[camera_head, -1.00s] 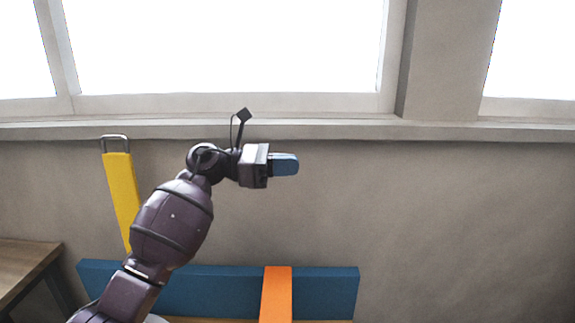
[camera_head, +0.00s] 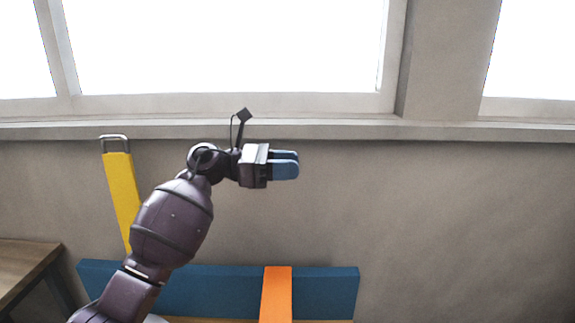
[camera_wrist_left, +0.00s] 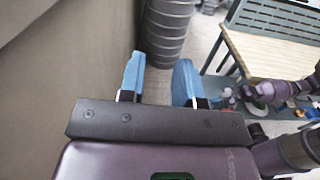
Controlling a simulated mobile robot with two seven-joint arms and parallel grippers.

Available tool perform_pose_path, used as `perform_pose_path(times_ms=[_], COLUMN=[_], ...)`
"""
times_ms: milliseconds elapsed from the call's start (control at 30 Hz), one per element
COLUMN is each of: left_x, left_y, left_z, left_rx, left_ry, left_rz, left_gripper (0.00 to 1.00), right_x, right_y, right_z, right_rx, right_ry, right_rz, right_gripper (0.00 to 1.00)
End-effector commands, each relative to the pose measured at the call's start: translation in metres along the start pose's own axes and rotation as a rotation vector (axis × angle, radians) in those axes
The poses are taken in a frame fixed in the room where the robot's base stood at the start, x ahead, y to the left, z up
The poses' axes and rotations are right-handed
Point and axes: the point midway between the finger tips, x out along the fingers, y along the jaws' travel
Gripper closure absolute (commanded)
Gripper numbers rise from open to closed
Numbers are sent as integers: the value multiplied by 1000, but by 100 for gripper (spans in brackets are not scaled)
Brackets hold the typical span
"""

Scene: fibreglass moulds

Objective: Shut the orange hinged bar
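The orange bar (camera_head: 276,294) crosses the front of a blue board (camera_head: 200,290) at the bottom of the head view. Its lower end is cut off by the picture's edge, so its hinge and full pose are hidden. My left gripper (camera_head: 285,165) is above the orange bar in the picture, pointing right, apart from it and empty. Its two blue fingers are spread; the left wrist view (camera_wrist_left: 158,78) shows a clear gap between them. A purple arm, seemingly my right one, shows at the right of the left wrist view; its fingers are not clear.
A yellow bar (camera_head: 122,195) with a metal loop on top stands up, slightly tilted, behind my left arm. A wooden table (camera_head: 25,268) is at the left. A grey wall and window sill (camera_head: 300,130) lie behind. A ribbed grey column (camera_wrist_left: 165,35) shows beyond the fingers.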

Motion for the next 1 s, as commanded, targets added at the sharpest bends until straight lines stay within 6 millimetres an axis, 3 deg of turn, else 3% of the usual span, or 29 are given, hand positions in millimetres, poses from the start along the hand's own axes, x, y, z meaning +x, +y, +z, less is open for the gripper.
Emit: perform_pose_path(times_ms=[467, 1000], left_x=[-10, -96], left_y=[0, 0], left_z=[-1, -2], left_rx=[0, -1], left_ry=[1, 2], left_rz=[2, 2], left_gripper=[60, 60], right_x=[0, 5], right_y=[0, -2], right_z=[3, 10], right_rx=[-1, -3], right_ry=[-4, -12], right_rz=[0, -3], right_gripper=[100, 100])
